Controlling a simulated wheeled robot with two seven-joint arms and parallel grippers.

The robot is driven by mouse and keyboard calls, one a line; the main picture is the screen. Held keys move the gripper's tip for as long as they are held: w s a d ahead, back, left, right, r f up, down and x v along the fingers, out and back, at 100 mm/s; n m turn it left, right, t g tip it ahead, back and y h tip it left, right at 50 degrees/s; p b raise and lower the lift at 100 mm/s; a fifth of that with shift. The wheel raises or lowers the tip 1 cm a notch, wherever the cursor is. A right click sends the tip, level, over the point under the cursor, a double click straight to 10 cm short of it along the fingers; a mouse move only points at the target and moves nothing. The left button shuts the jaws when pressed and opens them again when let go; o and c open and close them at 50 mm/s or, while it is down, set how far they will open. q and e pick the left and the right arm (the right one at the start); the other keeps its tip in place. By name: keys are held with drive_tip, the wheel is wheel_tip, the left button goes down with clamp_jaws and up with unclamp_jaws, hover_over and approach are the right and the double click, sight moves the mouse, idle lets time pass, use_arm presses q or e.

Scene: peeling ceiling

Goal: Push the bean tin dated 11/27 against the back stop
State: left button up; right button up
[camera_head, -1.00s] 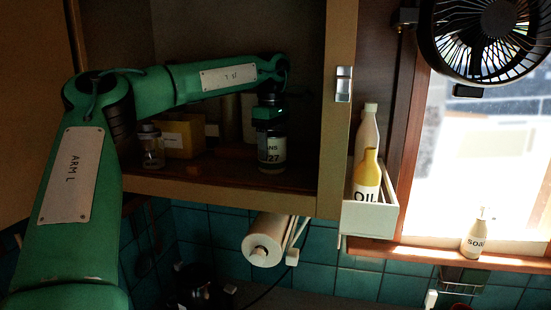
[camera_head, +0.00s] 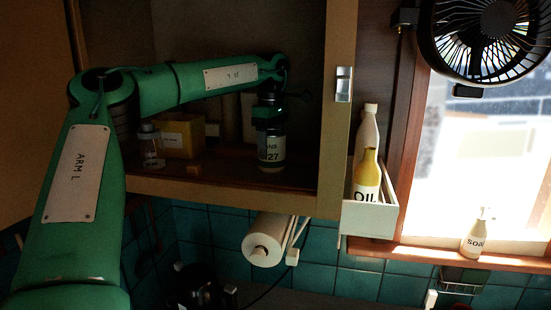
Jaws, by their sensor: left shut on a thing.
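The bean tin (camera_head: 271,153), a dark can with a pale label reading "27" and part of "BEANS", stands upright on the cabinet shelf, right of its middle. The rest of the date is not legible. My left gripper (camera_head: 269,122) comes down from above and is shut on the top of the tin. I cannot clearly make out a back stop; the rear of the shelf is dark and partly hidden by my arm and the tin. My right gripper is not in view.
A yellow box (camera_head: 183,136) and a clear jar (camera_head: 151,146) stand left on the shelf. The cabinet's right post (camera_head: 336,120) is close to the tin. Oil bottle (camera_head: 367,175) sits in a side rack, a paper roll (camera_head: 265,240) hangs below.

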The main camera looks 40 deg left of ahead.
use_arm(q)
drive_tip(key=shift+r, duration=0.1)
drive_tip(key=o, duration=1.2)
drive_tip(key=shift+c, duration=0.2)
drive_tip(key=shift+r+b, duration=0.35)
drive_tip(key=shift+r, duration=0.1)
wheel_tip(320, 180, up, 11)
drive_tip(key=shift+w+r+b, duration=0.1)
drive_tip(key=shift+r+b, duration=0.1)
drive_tip(key=shift+b, duration=0.65)
drive_tip(key=shift+r, duration=0.7)
